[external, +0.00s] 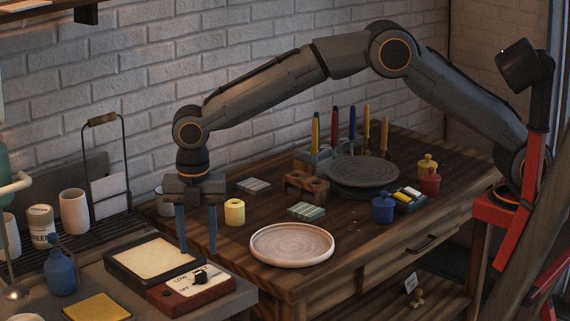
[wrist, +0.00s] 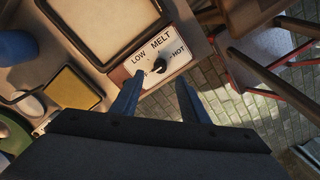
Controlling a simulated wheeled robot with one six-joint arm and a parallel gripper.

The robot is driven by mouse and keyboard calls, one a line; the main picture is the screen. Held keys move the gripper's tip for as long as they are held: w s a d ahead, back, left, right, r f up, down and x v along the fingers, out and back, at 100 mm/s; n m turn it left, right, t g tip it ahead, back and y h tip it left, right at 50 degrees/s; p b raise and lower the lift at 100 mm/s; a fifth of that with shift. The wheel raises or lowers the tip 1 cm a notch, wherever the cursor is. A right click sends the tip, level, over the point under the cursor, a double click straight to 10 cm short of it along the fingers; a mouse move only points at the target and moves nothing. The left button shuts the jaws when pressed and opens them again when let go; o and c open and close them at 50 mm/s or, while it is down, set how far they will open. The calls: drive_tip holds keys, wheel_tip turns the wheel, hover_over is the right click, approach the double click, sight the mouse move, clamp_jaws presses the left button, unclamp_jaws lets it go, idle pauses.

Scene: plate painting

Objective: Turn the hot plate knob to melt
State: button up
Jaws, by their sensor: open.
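The hot plate (external: 119,263) stands on the grey counter at lower left, with a cream top and a red-brown control box in front. Its black knob (external: 200,276) sits on the white label panel. In the wrist view the knob (wrist: 158,68) is near the panel's lower edge, and LOW, MELT and HOT are legible around it. I cannot tell for certain which mark it points to. My gripper (external: 198,250) points down with its blue fingers apart and empty, above and behind the control box. In the wrist view the fingers (wrist: 157,95) lie just below the knob, apart from it.
A white plate (external: 291,246) lies on the wooden table to the right, with a yellow cup (external: 235,212) behind it. A blue bottle (external: 60,270) and a yellow sponge-like pad (external: 97,308) are on the counter to the left. A dark turntable (external: 361,173) stands farther back.

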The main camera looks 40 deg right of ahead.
sight(200, 272)
drive_tip(key=shift+d+f+p, duration=0.1)
drive_tip(key=shift+f+p, duration=0.85)
drive_tip(key=shift+f, duration=2.6)
clamp_jaws()
